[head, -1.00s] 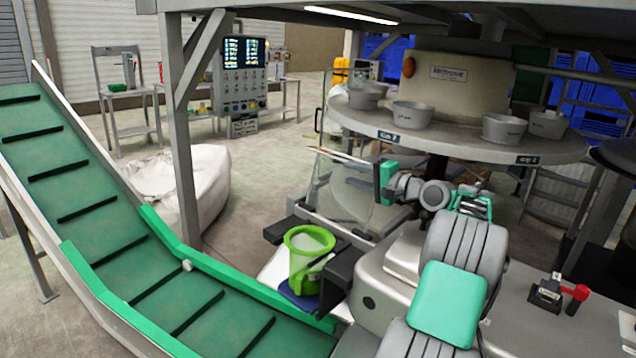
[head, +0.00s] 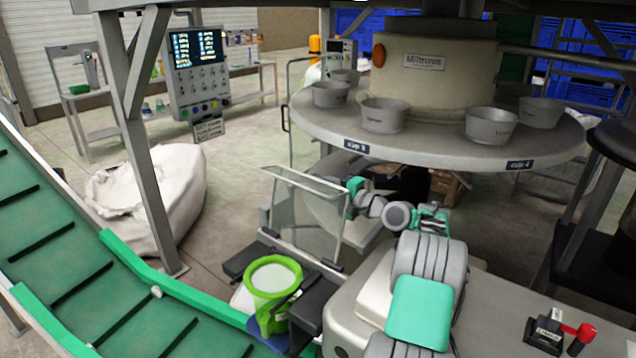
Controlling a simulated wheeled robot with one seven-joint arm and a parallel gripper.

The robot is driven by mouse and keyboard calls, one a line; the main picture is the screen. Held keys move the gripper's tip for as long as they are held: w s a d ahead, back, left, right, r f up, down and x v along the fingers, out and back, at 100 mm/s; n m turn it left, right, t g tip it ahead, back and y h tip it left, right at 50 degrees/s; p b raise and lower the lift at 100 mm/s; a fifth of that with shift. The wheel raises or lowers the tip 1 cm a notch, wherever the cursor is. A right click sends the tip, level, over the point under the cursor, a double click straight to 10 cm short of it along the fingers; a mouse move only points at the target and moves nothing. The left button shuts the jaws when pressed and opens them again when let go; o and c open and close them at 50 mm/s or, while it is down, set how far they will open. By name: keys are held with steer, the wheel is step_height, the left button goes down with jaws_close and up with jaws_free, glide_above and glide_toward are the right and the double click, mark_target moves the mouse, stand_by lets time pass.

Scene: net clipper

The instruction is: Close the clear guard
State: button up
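The clear guard (head: 306,212) is a see-through panel in a thin grey frame. It stands raised and steeply tilted behind the green cup (head: 273,283). The cup has pale contents and sits between two dark blocks of the clipper machine (head: 345,310). My gripper (head: 344,186) is at the guard's upper right corner, with its teal part beside the frame. Its fingers are small and overlap the frame's edge, so I cannot tell whether they touch it or how far apart they are.
A green cleated conveyor (head: 60,250) runs down at the left. A round table (head: 420,148) with several grey bowls stands behind my arm. A steel post (head: 155,150) and a white sack (head: 160,190) are at the left. A red-handled switch (head: 580,335) is at the lower right.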

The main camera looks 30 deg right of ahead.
steer(key=shift+d+f, duration=0.1)
steer(key=shift+d, duration=0.8)
steer(key=a, duration=0.3)
steer(key=shift+r, duration=0.35)
steer(key=shift+c, duration=0.9)
steer(key=shift+d+f, duration=0.3)
steer(key=shift+d, duration=0.55)
steer(key=c, duration=0.3)
steer(key=shift+a+r, duration=0.1)
steer(key=shift+a, duration=0.15)
jaws_close()
steer(key=shift+d, duration=0.1)
steer(key=shift+a+f, duration=0.2)
steer(key=shift+f, duration=0.05)
